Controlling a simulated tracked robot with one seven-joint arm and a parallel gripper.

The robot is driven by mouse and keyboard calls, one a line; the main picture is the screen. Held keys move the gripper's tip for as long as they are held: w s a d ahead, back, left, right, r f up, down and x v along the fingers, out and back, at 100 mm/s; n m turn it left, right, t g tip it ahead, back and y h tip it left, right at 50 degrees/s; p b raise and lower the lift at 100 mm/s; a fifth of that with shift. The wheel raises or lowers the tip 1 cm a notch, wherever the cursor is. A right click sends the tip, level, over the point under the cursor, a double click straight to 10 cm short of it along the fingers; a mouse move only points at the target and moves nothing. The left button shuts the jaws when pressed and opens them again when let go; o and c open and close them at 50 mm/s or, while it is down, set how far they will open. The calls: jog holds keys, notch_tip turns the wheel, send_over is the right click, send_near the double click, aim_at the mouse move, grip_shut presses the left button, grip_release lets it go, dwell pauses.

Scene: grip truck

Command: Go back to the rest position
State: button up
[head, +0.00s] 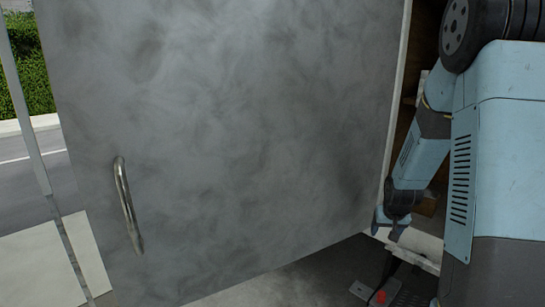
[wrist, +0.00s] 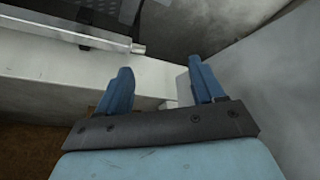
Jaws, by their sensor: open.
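My gripper (wrist: 160,88) is open and empty in the wrist view, its two blue fingers spread apart. It points toward a white ledge (wrist: 60,82) and a grey wall-like surface on the right. In the head view my gripper (head: 388,222) shows small at the lower right, at the edge of a large grey door panel (head: 230,130). I cannot tell whether it touches the panel. My blue arm reaches down along the right side of the head view.
The grey door has a metal handle (head: 128,205) and fills most of the head view. A dark pedal-like item with a red spot (head: 380,296) lies on the floor at the lower right. Road and a green hedge (head: 30,62) show at the left.

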jog(key=s+a+r, duration=0.4)
jog(key=s+r, duration=0.1)
jog(key=r, duration=0.3)
jog(key=s+a+r, duration=0.3)
jog(key=s+r, duration=0.2)
jog(key=r, duration=0.4)
jog(key=s+a+r+n, duration=0.1)
jog(key=s+a+r, duration=0.2)
jog(key=s, duration=0.6)
jog(key=s+a+r+n+t+y, duration=0.1)
jog(key=s+a+r, duration=0.2)
jog(key=s+r, duration=0.3)
jog(key=s, duration=0.3)
jog(key=shift+s, duration=0.4)
